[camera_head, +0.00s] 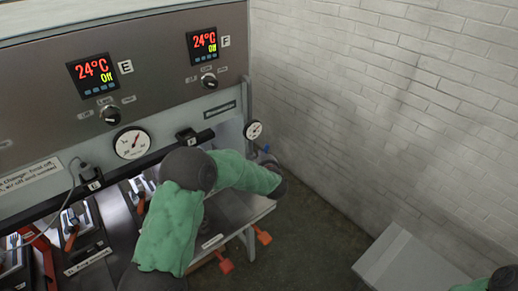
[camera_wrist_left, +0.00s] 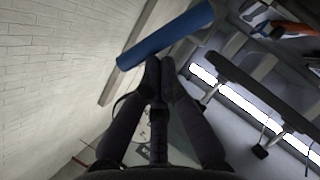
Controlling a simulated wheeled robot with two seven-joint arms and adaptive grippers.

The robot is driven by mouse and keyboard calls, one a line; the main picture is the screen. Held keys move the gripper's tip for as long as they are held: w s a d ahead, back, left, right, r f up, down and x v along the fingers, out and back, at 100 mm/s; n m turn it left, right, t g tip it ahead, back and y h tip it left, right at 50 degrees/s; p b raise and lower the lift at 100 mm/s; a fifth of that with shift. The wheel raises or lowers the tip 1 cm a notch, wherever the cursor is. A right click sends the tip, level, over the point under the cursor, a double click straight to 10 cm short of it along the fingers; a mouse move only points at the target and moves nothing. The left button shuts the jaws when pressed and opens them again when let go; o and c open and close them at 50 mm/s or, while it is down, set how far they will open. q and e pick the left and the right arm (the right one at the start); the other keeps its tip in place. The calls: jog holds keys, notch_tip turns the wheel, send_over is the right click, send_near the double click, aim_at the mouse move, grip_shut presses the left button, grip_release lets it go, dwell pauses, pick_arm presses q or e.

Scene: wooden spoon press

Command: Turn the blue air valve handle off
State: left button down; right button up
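The blue air valve handle (camera_wrist_left: 165,36) is a long blue bar, slanting across the top of the left wrist view. In the head view only a small bit of the blue handle (camera_head: 267,149) shows, beside the right end of the machine below a gauge. My left gripper (camera_wrist_left: 161,68) has its dark fingertips together at the lower edge of the bar. The fingers do not straddle the bar; whether they touch it I cannot tell. In the head view my left forearm and wrist hide most of this gripper. My right gripper is out of view; only a bit of that arm shows at bottom right.
The machine's grey control panel (camera_head: 160,75) with dials and displays fills the left. A round gauge (camera_head: 254,131) sits at its right end. Orange handles (camera_head: 263,235) stick out low. A white brick wall (camera_head: 390,90) stands behind, and a grey box (camera_head: 405,262) is at lower right.

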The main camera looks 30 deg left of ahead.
pick_arm(q)
jog(key=w+d+f+m+g+p, duration=0.2)
jog(key=w+f+m+g+p, duration=0.1)
jog(key=p, duration=0.9)
jog(key=shift+w+d+m+g+y, duration=0.15)
jog(key=shift+w+m+g+y, duration=0.4)
jog(key=shift+w, duration=0.65)
jog(key=shift+f, duration=0.1)
